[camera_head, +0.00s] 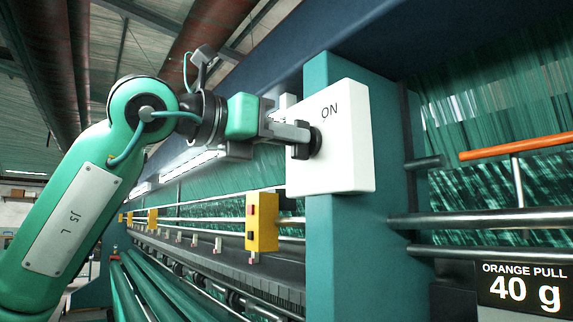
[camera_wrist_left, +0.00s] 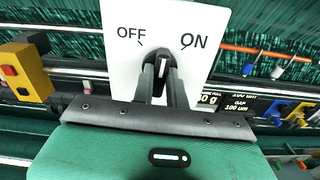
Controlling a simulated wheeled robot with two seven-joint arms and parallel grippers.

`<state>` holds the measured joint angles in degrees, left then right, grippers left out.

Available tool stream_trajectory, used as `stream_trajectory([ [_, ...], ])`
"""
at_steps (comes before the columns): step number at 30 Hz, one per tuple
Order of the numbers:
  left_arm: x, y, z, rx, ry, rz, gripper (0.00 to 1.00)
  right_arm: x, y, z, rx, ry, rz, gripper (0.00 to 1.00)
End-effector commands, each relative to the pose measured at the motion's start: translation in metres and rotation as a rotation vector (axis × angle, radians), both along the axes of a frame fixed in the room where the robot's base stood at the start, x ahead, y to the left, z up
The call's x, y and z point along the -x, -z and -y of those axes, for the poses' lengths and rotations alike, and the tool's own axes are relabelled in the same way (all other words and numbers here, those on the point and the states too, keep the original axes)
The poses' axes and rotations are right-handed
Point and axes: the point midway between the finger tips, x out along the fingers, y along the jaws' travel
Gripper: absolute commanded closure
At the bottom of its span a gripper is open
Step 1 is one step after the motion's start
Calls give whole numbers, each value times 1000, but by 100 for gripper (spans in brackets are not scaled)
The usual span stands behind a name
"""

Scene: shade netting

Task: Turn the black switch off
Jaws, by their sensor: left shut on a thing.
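The black switch (camera_wrist_left: 158,57) is a knob on a white box marked OFF on the left and ON on the right in the left wrist view. The box (camera_head: 345,150) is fixed to a teal post in the head view, where only ON is readable. The knob (camera_head: 315,141) sticks out from the box's face. My left gripper (camera_head: 303,136) is shut on the knob, with one finger on each side in the left wrist view (camera_wrist_left: 160,75). A white mark on the knob looks near upright between the two labels; its exact setting is hard to tell. My right gripper is out of view.
A yellow box (camera_head: 261,222) with buttons hangs on the machine left of the post. An orange bar (camera_head: 515,146) and dark rails (camera_head: 490,217) lie to the right. A black sign (camera_head: 522,289) reads "ORANGE PULL 40 g". Green netting runs behind.

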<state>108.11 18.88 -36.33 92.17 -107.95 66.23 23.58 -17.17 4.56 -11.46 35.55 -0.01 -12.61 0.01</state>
Motion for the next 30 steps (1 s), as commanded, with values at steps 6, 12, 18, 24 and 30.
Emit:
stream_trajectory([
  [6,0,5,0,121,0,-165,100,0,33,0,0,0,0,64],
  [12,0,5,-1,232,0,-318,100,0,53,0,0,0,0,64],
  [18,-1,4,-1,335,-1,-460,100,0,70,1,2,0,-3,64],
  [24,-1,3,-1,417,0,-575,100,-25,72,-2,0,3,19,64],
  [30,-2,2,-1,473,-1,-650,100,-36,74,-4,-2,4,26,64],
])
